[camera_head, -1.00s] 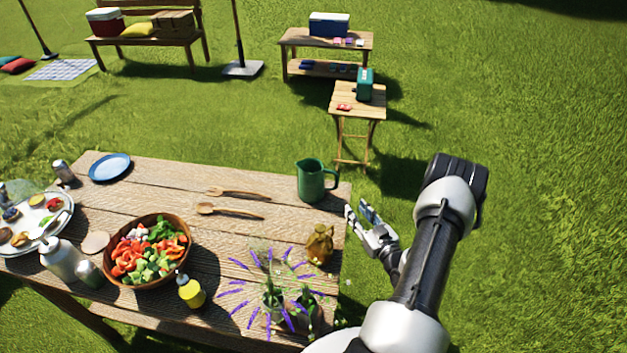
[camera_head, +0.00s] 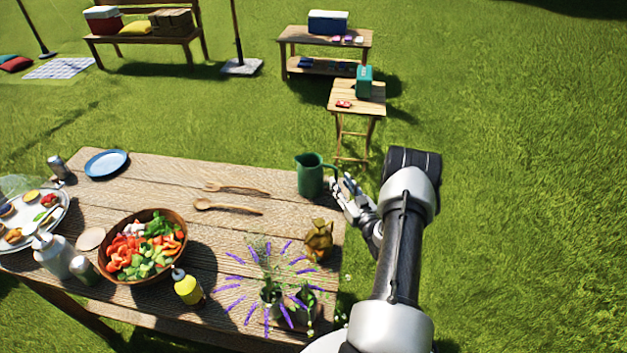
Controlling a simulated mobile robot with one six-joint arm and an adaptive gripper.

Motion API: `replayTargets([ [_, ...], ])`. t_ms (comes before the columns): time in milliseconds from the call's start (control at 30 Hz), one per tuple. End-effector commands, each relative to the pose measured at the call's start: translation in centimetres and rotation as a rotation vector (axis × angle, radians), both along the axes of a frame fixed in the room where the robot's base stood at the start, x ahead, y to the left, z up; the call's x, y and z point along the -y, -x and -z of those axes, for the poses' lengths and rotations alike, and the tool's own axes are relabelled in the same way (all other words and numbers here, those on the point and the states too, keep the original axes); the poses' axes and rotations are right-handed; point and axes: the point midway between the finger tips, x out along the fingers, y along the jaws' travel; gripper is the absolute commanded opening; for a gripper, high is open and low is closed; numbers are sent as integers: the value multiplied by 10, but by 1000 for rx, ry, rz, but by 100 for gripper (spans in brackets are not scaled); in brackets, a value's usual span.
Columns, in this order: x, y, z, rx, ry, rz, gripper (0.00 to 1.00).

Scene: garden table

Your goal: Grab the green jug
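The green jug (camera_head: 310,177) stands upright near the far right corner of the wooden table (camera_head: 230,180). Its handle points right, toward my gripper. My gripper (camera_head: 343,190) is just right of the jug, beside the handle at the table's right edge. The fingers look close to the handle, but I cannot tell whether they touch it. The fingers are small and partly overlapped, so their opening is unclear.
An amber glass jug (camera_head: 319,241) and lavender in pots (camera_head: 271,293) stand nearer on the right side. Two wooden utensils (camera_head: 228,206) lie left of the green jug. A salad bowl (camera_head: 146,247) is further left. A small folding table (camera_head: 357,97) stands behind on the grass.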

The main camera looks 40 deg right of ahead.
Motion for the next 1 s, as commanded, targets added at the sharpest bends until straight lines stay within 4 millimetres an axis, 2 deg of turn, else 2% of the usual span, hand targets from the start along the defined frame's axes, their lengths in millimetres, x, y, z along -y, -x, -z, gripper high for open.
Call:
replayTargets([
  [300, 14, -41, 2, 1, 1, -3, 33],
  [567, 16, -44, 0, 0, 1, -1, 33],
  [1000, 16, -44, 0, 0, 1, -1, 5],
])
